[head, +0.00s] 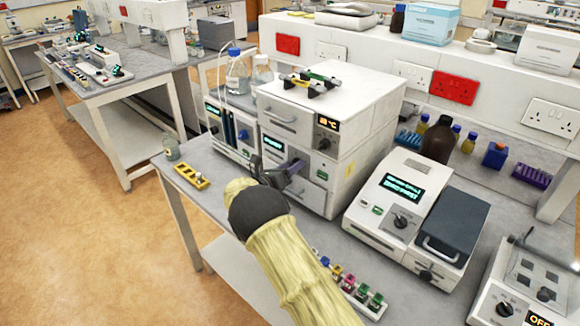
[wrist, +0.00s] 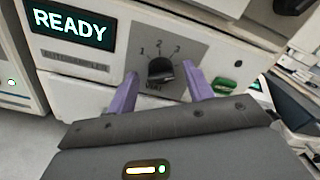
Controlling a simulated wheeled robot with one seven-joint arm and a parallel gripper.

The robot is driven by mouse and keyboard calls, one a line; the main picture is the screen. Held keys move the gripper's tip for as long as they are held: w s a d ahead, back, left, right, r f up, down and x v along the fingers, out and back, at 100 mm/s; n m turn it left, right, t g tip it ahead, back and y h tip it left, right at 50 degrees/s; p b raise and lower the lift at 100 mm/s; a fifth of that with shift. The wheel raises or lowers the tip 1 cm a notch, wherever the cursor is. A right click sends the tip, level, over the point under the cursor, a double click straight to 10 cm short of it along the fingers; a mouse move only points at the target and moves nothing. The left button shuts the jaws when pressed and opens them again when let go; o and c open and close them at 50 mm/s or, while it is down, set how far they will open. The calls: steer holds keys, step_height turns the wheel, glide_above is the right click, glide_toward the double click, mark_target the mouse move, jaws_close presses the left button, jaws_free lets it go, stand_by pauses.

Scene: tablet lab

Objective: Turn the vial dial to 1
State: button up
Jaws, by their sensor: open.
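The vial dial (wrist: 160,71) is a black knob on a grey plate on the front of a white instrument, in the wrist view. The numbers 1, 2 and 3 are printed in an arc above it, with 1 at the left. I cannot tell for sure which number it points to. My gripper (wrist: 160,80) is open, with one purple finger left of the dial and one right of it. Contact with the knob is not clear. In the head view my gripper (head: 291,170) is at the front of the stacked instrument and hides the dial.
A lit READY display (wrist: 73,24) is left of the dial, and a green switch (wrist: 223,87) is to its right. Another white instrument (head: 402,205) stands to the right. A yellow rack (head: 192,176) and a vial rack (head: 350,286) lie on the bench near my arm.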

steer(key=c, duration=1)
steer(key=shift+o, duration=0.2)
